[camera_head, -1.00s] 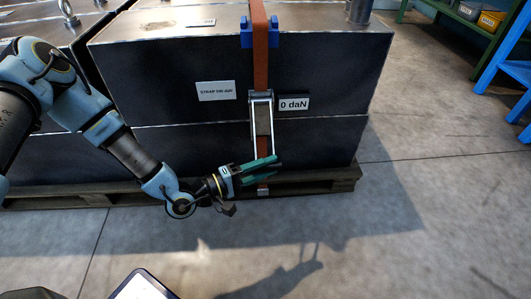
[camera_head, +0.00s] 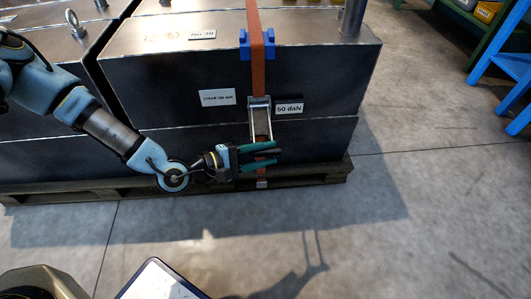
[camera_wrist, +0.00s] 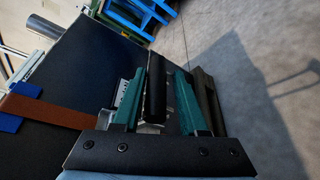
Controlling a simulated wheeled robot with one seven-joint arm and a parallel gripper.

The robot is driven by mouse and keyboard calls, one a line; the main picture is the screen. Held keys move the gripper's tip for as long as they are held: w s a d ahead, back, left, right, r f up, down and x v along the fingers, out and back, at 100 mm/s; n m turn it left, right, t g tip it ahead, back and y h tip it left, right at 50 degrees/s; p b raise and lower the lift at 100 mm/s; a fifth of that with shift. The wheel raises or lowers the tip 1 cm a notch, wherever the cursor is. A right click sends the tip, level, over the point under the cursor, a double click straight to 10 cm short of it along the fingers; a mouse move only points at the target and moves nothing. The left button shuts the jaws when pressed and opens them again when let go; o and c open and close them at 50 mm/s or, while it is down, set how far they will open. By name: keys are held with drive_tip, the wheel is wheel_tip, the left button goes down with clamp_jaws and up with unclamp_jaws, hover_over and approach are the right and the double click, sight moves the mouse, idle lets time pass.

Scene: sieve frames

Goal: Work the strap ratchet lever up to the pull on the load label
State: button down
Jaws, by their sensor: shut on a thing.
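The strap ratchet (camera_head: 260,117) hangs on the front of the dark steel block, in line with the orange strap (camera_head: 257,65). Its metal side plates show above my gripper (camera_head: 262,155). The load label (camera_head: 289,108) right of the ratchet reads 50 daN. A white strap label (camera_head: 217,97) is left of it, its print too small to read surely. In the wrist view, the green fingers of my gripper (camera_wrist: 158,100) are shut on a dark bar, the ratchet lever (camera_wrist: 155,88). The lever's far side and part of the lower strap are hidden by the fingers.
A blue edge guard (camera_head: 244,45) sits under the strap at the block's top edge. The blocks stand on a wooden pallet (camera_head: 310,177). A blue stand (camera_head: 500,70) is at the far right. The floor (camera_head: 400,220) in front is clear.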

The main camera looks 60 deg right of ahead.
drive_tip(key=shift+w+d+r, duration=0.2)
drive_tip(key=shift+d, duration=0.05)
drive_tip(key=c, duration=0.8)
unclamp_jaws()
drive_tip(key=shift+o, duration=0.6)
drive_tip(key=shift+s+a+f, duration=0.1)
drive_tip(key=shift+a, duration=0.1)
drive_tip(key=v, duration=1)
drive_tip(key=shift+w+a+p, duration=0.25)
drive_tip(key=shift+p, duration=0.05)
